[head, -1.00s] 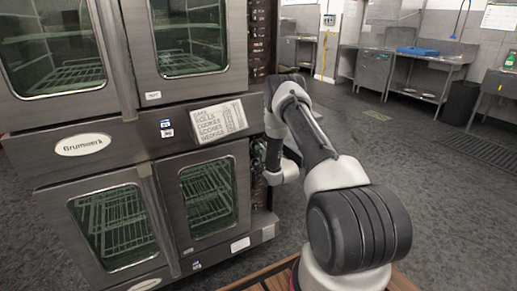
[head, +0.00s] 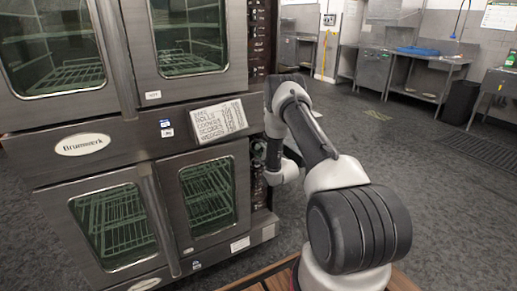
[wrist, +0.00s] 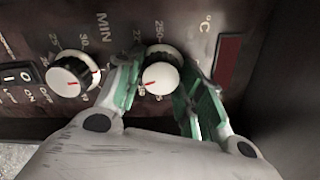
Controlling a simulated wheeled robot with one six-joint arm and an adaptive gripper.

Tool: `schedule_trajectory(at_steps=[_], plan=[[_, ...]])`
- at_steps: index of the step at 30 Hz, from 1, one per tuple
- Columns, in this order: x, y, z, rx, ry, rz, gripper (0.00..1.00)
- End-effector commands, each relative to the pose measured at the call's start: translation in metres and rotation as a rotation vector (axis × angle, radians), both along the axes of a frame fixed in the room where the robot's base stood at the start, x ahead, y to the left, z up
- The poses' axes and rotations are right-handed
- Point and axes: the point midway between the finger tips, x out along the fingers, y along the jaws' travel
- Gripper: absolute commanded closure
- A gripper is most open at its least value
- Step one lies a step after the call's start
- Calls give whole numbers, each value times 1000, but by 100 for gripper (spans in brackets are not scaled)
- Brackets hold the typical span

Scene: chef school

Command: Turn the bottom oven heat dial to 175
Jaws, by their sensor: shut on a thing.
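The bottom oven's heat dial (wrist: 162,77), a white-faced knob with a red pointer line, sits on the dark brown control panel in the wrist view. Its pointer lies toward the lower left of the picture. Numbers such as 250 are partly readable around it, but the 175 mark is not clear. My gripper (wrist: 164,72) has one green-padded finger on each side of the dial and is shut on it. In the head view the gripper (head: 262,150) is at the lower control panel, mostly hidden by my arm.
A second white-faced dial (wrist: 70,74) with a minute scale is left of the heat dial, and a rocker switch (wrist: 18,74) is further left. A dark red display (wrist: 228,62) is to the right. The oven (head: 90,145) fills the left; open floor (head: 350,130) lies to the right.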

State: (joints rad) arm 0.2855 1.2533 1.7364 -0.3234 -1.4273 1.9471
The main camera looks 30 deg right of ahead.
Motion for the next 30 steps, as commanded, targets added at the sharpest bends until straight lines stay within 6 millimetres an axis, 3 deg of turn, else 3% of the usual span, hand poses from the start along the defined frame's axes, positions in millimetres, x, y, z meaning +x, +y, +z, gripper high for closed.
schedule_trajectory(at_steps=[1, 4, 13, 17, 30], plan=[[-1, -1, -2, 1, 5, -2, 59], [-1, -1, -2, 1, 5, -2, 41], [-1, 0, -1, 0, 1, -1, 41], [-9, -1, -1, 0, 3, -1, 41], [-99, -4, -1, 1, 4, -3, 41]])
